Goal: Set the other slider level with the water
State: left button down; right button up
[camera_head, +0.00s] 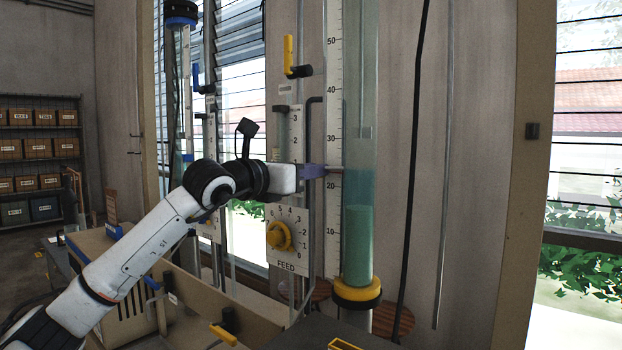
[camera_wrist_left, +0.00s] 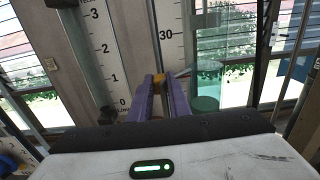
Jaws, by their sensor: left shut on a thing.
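My left gripper (camera_head: 312,171) reaches the tall scale board (camera_head: 333,110) from the left. A thin pointer (camera_wrist_left: 182,72) runs from the slider towards the clear tube (camera_head: 358,90). In the tube, blue water (camera_head: 359,188) stands above a green layer (camera_head: 357,240). The water top looks about level with the fingers, between 20 and 30; the exact match is hard to tell. My right gripper is out of view.
A FEED panel with a yellow knob (camera_head: 280,236) is below the gripper. A yellow valve handle (camera_head: 288,54) is above it. A second tube with a blue cap (camera_head: 181,12) stands left. A black cable (camera_head: 415,120) hangs right of the clear tube.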

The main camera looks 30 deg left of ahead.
pick_arm(q)
jog(key=shift+r, duration=0.65)
jog(key=shift+f, duration=0.1)
jog(key=c, duration=1.6)
grip_release()
jog(key=shift+c, duration=0.2)
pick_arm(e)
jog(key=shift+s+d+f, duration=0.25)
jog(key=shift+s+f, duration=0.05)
pick_arm(q)
jog(key=shift+s+f, duration=0.1)
